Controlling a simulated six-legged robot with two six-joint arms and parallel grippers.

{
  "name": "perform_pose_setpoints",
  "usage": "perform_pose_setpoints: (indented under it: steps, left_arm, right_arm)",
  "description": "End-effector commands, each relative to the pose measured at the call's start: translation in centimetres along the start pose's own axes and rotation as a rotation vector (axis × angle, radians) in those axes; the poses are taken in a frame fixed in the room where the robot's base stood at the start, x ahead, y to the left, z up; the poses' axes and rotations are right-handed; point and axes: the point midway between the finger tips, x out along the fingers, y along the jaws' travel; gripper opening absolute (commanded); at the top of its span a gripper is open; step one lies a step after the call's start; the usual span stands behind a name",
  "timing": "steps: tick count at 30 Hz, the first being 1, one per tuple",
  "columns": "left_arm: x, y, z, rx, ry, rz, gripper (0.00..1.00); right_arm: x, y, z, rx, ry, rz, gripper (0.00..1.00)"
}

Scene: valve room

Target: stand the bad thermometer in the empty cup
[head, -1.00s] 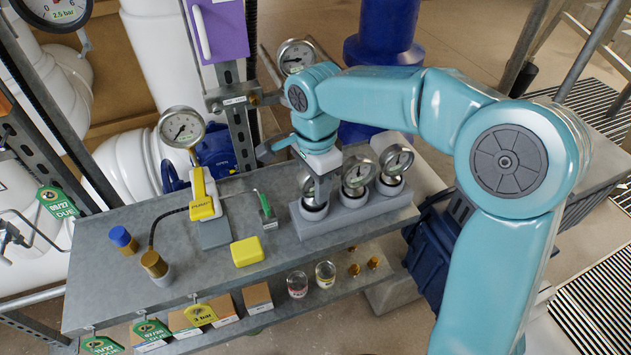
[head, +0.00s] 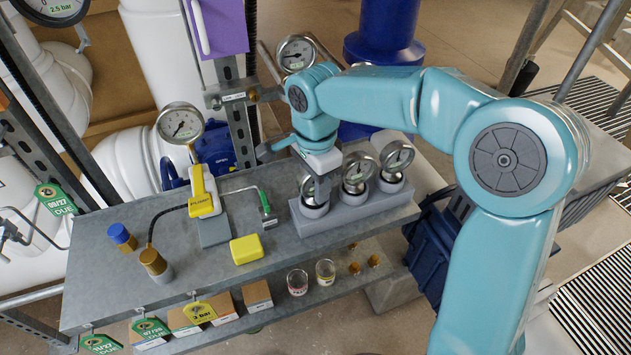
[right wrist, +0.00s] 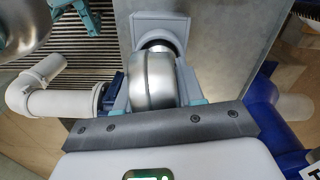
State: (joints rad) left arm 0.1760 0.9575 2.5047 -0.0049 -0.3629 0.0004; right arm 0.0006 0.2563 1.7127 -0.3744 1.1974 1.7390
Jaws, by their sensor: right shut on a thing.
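Three round dial gauges with silver rims stand in a row on a grey rack (head: 352,211) on the bench: the left gauge (head: 307,187), the middle gauge (head: 358,171) and the right gauge (head: 397,157). My right gripper (head: 318,178) reaches down from above and is shut on the left gauge. In the right wrist view the gauge's steel housing (right wrist: 154,80) sits between my fingers, over a round holder (right wrist: 160,32). The gauge seems to stand in its holder. My left gripper is out of view.
Two small glasses (head: 297,282) stand on the lower shelf beside small brown boxes (head: 257,296). A yellow block (head: 247,250), a yellow hand pump with gauge (head: 204,192) and two capped bottles (head: 155,264) stand on the bench left of the rack.

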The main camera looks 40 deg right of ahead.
Motion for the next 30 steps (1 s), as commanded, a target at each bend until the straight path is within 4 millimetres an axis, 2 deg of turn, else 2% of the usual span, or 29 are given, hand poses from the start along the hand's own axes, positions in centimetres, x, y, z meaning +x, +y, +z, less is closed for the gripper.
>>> perform_pose_setpoints:
  steps: [1, 3, 12, 16, 20, 30]
  left_arm:
    - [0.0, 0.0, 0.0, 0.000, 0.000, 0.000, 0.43]
    - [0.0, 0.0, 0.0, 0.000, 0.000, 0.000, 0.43]
    - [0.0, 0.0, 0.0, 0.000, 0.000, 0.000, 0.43]
    - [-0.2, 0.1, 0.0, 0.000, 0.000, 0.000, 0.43]
    - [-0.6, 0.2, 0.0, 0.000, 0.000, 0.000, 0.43]
    - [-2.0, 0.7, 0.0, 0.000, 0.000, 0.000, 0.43]
  right_arm:
    - [0.0, 0.0, 0.0, 0.000, 0.000, 0.000, 0.44]
    - [0.0, 0.0, 0.0, 0.000, 0.000, 0.000, 0.67]
    - [-0.1, 0.0, 0.0, 0.000, 0.000, 0.000, 0.67]
    - [-1.3, -0.1, 0.0, 0.000, 0.000, -0.004, 0.67]
    - [-4.2, -0.1, 0.0, 0.001, -0.001, -0.006, 0.67]
    - [-13.0, -0.1, 0.0, 0.000, 0.000, -0.004, 0.67]
